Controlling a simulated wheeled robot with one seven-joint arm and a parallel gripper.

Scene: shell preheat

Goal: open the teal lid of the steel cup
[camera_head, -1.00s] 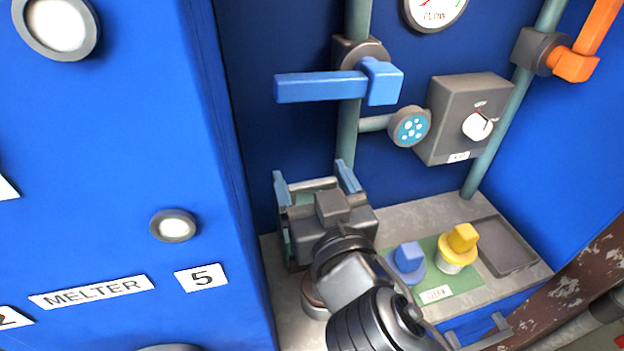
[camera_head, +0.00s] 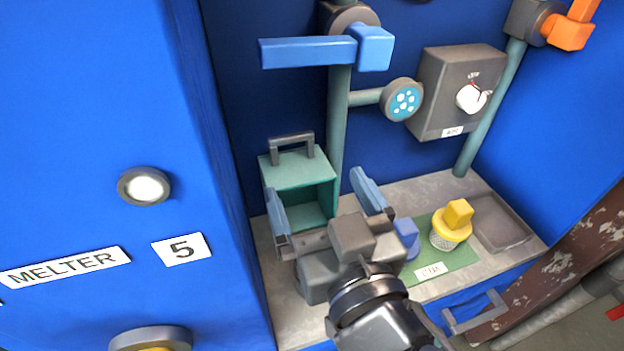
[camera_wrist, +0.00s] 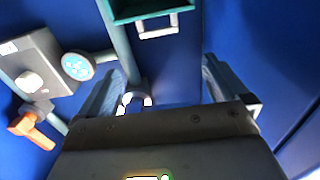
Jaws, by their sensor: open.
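I see no clear steel cup with a teal lid in either view now; my gripper and arm hide part of the counter. The only large teal thing is a box (camera_head: 299,172) with a grey handle on top, at the back left of the counter. It also shows at the top of the wrist view (camera_wrist: 150,10). My gripper (camera_head: 318,188) is open, its two blue fingers apart, in front of the box. I see nothing between the fingers; they look apart from the box.
A yellow-topped cup (camera_head: 450,228) and a partly hidden blue-knobbed piece (camera_head: 406,238) stand on a green mat (camera_head: 432,262). A grey tray (camera_head: 500,235) is to their right. A blue lever (camera_head: 308,52) and a pipe (camera_head: 338,120) rise behind. A blue melter wall (camera_head: 110,90) closes the left.

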